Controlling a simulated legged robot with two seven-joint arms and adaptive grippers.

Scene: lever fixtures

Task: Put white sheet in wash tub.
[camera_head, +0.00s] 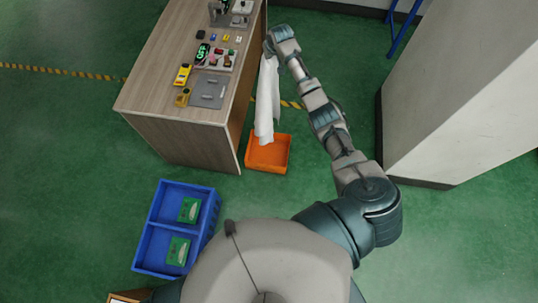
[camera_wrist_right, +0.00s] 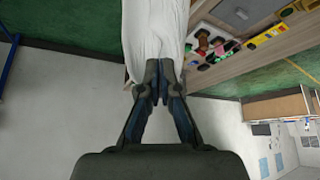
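The white sheet (camera_head: 266,100) hangs down from my right gripper (camera_head: 268,47), beside the right side of the wooden table. In the right wrist view my right gripper (camera_wrist_right: 160,80) is shut on the sheet (camera_wrist_right: 155,32), which fills the space beyond the fingertips. An orange tub (camera_head: 268,153) stands on the floor by the table's near right corner. The sheet's lower end is over the far part of this tub; whether it touches the tub I cannot tell. My left gripper is not in view.
The wooden table (camera_head: 165,95) carries fixtures, buttons and a grey plate (camera_head: 209,91). A blue two-part crate (camera_head: 153,248) with green-and-white packs stands on the floor at lower left. A large pale block (camera_head: 465,100) stands at right.

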